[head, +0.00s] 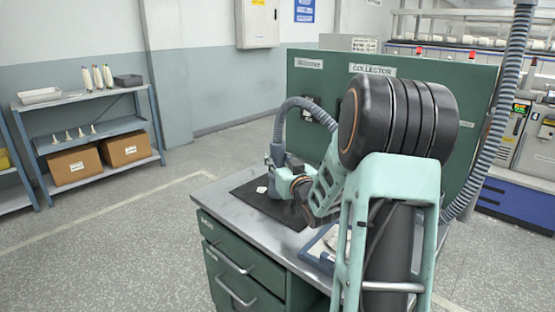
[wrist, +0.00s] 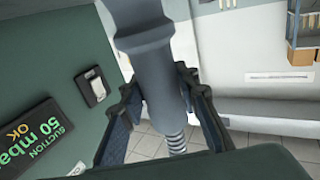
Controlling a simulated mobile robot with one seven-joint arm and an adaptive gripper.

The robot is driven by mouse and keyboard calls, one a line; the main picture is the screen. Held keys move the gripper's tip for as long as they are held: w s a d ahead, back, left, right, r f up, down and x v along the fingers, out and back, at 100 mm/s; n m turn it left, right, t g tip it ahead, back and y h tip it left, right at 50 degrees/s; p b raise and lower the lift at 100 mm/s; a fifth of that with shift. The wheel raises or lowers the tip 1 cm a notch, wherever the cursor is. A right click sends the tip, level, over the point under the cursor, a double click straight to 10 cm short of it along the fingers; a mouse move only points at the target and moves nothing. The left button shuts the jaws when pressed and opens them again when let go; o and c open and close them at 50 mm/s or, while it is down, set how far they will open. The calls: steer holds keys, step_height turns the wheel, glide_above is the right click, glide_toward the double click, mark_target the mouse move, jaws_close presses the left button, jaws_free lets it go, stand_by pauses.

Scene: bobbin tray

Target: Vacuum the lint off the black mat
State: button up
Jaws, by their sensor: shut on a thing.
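The black mat (head: 280,212) lies on the metal bench top. A small white piece, apparently lint (head: 261,189), shows on its left part; finer lint is too small to tell, and my arm hides the mat's right side. My gripper (head: 284,180) is over the mat, shut on a grey-blue vacuum nozzle (head: 277,156). The ribbed hose (head: 300,103) arches from it towards the green panel. In the wrist view the nozzle (wrist: 155,75) stands between the two dark fingers of my gripper (wrist: 168,105). Whether the nozzle's mouth touches the mat is hidden.
The green panel (head: 400,75) rises behind the bench. In the wrist view it carries a display (wrist: 35,135) reading "SUCTION 50 mbar OK". A blue tray (head: 318,252) sits right of the mat, partly behind my arm. A shelf rack (head: 85,105) stands far left across open floor.

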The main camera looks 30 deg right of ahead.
steer(key=w+a+b, duration=0.2)
steer(key=w, duration=0.5)
steer(key=shift+w+a+b, duration=0.15)
steer(key=shift+b, duration=0.2)
stand_by(1.0)
